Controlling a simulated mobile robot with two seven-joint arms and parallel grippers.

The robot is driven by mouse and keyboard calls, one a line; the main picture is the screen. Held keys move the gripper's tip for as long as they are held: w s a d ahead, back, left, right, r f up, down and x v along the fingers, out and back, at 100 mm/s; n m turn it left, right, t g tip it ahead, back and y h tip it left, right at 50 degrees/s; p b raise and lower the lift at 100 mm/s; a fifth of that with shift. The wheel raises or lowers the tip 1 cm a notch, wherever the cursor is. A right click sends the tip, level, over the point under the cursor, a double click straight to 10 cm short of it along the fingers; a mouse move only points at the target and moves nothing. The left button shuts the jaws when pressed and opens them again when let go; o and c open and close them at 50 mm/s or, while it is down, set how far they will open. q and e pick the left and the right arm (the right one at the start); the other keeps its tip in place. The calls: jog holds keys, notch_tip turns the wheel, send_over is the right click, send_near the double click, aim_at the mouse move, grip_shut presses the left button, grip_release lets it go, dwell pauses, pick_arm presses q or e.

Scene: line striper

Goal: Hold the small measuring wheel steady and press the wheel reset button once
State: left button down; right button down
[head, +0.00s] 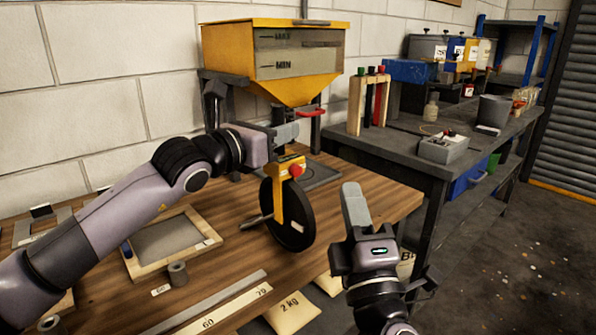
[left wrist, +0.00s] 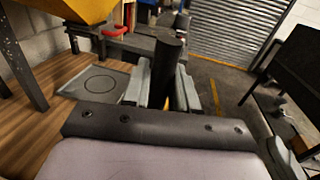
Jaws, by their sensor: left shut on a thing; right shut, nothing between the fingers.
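The small measuring wheel (head: 302,222) stands upright on the wooden bench top, with a dark wheel and a yellow fork (head: 277,203). A red round button (head: 295,171) sits on the yellow head of the fork. My left gripper (head: 286,134) is above the head. In the left wrist view, its fingers (left wrist: 163,90) are shut on the measuring wheel's dark upright grip (left wrist: 169,62). My right gripper (head: 355,205) is shut and empty, fingers pointing up, to the right of the wheel and apart from it.
A yellow hopper (head: 265,45) stands behind the wheel. A framed tray (head: 172,242), a small grey cylinder (head: 178,275) and a ruler strip (head: 225,306) lie on the bench. A grey side table (head: 405,160) with tools stands right. Sacks (head: 290,309) lie below the front edge.

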aim_at(296, 171)
jog(key=m+h, duration=0.2)
jog(key=m, duration=0.3)
jog(key=shift+s+d+f+g+h, duration=0.15)
jog(key=shift+s+f+g+h, duration=0.1)
jog(key=shift+s+g+h, duration=0.15)
jog(key=shift+w, duration=0.1)
jog(key=w+a, duration=0.5)
jog(key=w, duration=0.2)
jog(key=shift+a, duration=0.1)
dwell(1.8)
jog(key=shift+w+a, duration=0.2)
jog(key=shift+w, duration=0.15)
jog(key=shift+w+a, duration=0.3)
jog(key=shift+w, duration=0.1)
dwell(0.7)
jog(key=shift+s, duration=0.1)
jog(key=shift+s+d, duration=0.55)
jog(key=shift+s, duration=0.1)
